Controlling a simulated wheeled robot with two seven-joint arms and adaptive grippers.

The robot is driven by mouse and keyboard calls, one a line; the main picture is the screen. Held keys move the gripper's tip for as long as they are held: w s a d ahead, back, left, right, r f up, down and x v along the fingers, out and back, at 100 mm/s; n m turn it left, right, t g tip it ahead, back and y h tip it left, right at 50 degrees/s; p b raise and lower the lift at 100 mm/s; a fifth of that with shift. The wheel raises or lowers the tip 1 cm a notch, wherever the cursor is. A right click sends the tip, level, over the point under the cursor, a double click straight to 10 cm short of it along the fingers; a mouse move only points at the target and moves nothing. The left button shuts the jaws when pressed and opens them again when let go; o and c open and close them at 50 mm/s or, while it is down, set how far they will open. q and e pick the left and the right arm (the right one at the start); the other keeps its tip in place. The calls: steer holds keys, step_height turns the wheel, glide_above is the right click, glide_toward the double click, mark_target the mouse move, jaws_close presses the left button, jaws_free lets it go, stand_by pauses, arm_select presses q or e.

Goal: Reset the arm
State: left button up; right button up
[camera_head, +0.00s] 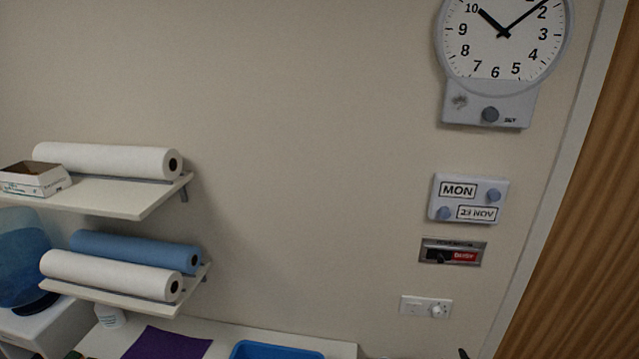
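Neither of my arms nor grippers can be made out in the head view. A small dark tip (463,353) shows at the bottom edge, right of centre; I cannot tell what it belongs to. On the wall hangs a round clock (505,45) with a grey base and a knob. Below it are a calendar panel (468,198) reading MON and 23 NOV, a slider sign (453,252) with a red part that seems to read BUSY, and a white switch plate (426,306) with a round knob.
Two wall shelves at left hold paper rolls; the upper one (120,200) also has an open box (33,179). Below is a counter (240,332) with a purple sheet (166,343) and blue tray (277,350). A blue water bottle (24,262) stands at left, a wooden door (580,240) at right.

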steer(key=s+a+f+m+g+y, duration=0.1)
steer(key=s+a+f+m+g, duration=0.25)
steer(key=s, duration=0.65)
steer(key=s+a+f+m+g+y, duration=0.15)
steer(key=s+f+g, duration=0.35)
steer(key=s, duration=0.6)
steer(key=s+a+f+m+g+y, duration=0.1)
steer(key=s+a+f+m+g, duration=0.15)
steer(key=s+f, duration=0.55)
steer(key=s+a+f+n+g+b, duration=0.1)
steer(key=s+f+b, duration=0.15)
steer(key=f, duration=1.45)
steer(key=s+a+f+n+g+b, duration=0.1)
steer(key=s+f+b, duration=0.15)
steer(key=f, duration=1.45)
arm_select(q)
step_height(320, 180, down, 10)
steer(key=s+b, duration=0.1)
steer(key=b, duration=0.3)
steer(key=shift+b, duration=0.35)
arm_select(e)
steer(key=s+f+g, duration=0.1)
steer(key=s+f, duration=1.7)
steer(key=f, duration=0.3)
steer(key=shift+s+g+y, duration=0.3)
steer(key=shift+s+y, duration=0.05)
